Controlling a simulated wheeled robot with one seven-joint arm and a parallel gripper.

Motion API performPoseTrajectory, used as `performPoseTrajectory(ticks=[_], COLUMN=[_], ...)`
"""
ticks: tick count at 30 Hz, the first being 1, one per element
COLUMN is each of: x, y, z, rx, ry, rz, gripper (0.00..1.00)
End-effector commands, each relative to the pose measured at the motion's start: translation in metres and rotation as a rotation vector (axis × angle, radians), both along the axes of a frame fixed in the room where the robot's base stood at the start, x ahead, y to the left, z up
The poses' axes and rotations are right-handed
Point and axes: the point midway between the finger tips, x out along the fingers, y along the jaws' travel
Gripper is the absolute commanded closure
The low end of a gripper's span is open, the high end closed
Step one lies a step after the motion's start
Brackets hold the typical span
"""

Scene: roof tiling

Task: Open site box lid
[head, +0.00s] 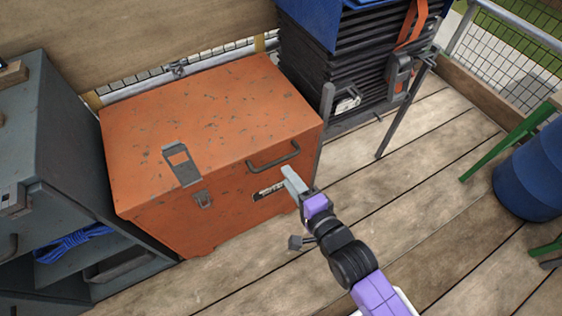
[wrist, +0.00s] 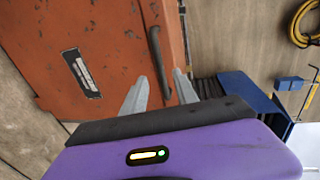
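The site box (head: 235,205) is a scuffed orange metal chest. Its lid (head: 215,110) is down. A dark bar handle (head: 273,157) sits at the lid's front edge, right of centre. A grey hasp plate (head: 182,163) lies at the lid's front edge, above a grey catch (head: 202,199) on the front face. My gripper (head: 290,180) is in front of the box, just below and right of the handle. In the wrist view my gripper (wrist: 160,85) has its fingers apart, with the handle (wrist: 160,62) appearing between them. I see no contact.
A grey cabinet (head: 50,170) with blue rope (head: 75,240) stands close at the box's left. A stack of dark slabs (head: 350,75) stands behind right. A blue drum (head: 530,175) is at the right. Plank floor (head: 420,200) between is clear.

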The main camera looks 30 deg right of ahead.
Motion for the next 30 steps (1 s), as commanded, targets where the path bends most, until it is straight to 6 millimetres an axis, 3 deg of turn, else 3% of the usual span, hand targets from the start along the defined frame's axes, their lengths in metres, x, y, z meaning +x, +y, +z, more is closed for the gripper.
performPoseTrajectory(ticks=[16,28,30], x=[0.067,0.075,0.075], y=[0.0,0.0,0.0], z=[-0.014,-0.015,-0.015], rx=[0.007,0.007,0.007], ry=[-0.004,-0.002,-0.002], rz=[0.0,-0.001,-0.001], gripper=[0.65,0.65,0.77])
